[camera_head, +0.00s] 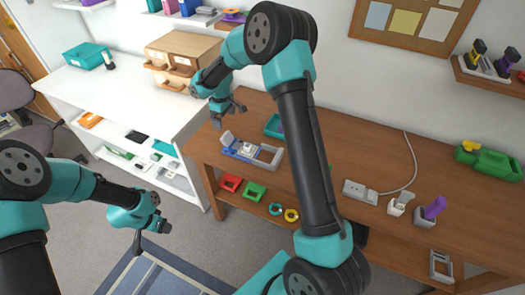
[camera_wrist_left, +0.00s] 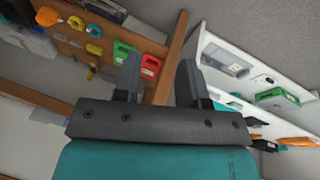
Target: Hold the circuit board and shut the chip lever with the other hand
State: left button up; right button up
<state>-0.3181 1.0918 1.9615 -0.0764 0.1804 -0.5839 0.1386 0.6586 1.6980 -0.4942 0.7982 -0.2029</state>
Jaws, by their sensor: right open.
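A small blue and grey assembly (camera_head: 240,149), which seems to be the circuit board, lies near the left end of the brown table. A pale flap (camera_head: 228,138) at its left end stands tilted up and looks like the chip lever; its details are too small to tell. My right gripper (camera_head: 230,114) is open and empty, above and behind the board, apart from it. My left gripper (camera_head: 152,235) hangs over the floor, left of and well away from the table. In the left wrist view its fingers (camera_wrist_left: 160,78) are apart with nothing between them.
A grey open frame (camera_head: 269,156) sits right beside the board, and a teal tray (camera_head: 273,126) is behind it. Red (camera_head: 231,182) and green (camera_head: 253,191) pieces lie on the lower shelf. A white shelf unit (camera_head: 135,103) stands left. My right arm crosses above the brown table (camera_head: 378,148).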

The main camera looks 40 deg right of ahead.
pick_arm(q)
jog(key=w+d+r+m+y, duration=0.1)
jog(key=d+r+m, duration=0.15)
jog(key=d, duration=0.45)
jog(key=w+d+r+m, duration=0.1)
jog(key=w+d+m, duration=0.1)
jog(key=d+m, duration=0.35)
jog(key=s+d+r+m, duration=0.3)
jog(key=d+m, duration=0.1)
jog(key=d, duration=0.6)
jog(key=s+d+r+m+y, duration=0.1)
jog(key=s+d+r+m, duration=0.2)
jog(key=d, duration=0.8)
jog(key=s+d+r+m+t+y, duration=0.1)
jog(key=s+d+r+m, duration=0.3)
jog(key=d, duration=0.6)
jog(key=shift+s+d+r+m, duration=0.15)
jog(key=shift+r+m, duration=0.25)
jog(key=shift+r, duration=0.35)
jog(key=shift+f, duration=3.8)
grip_shut()
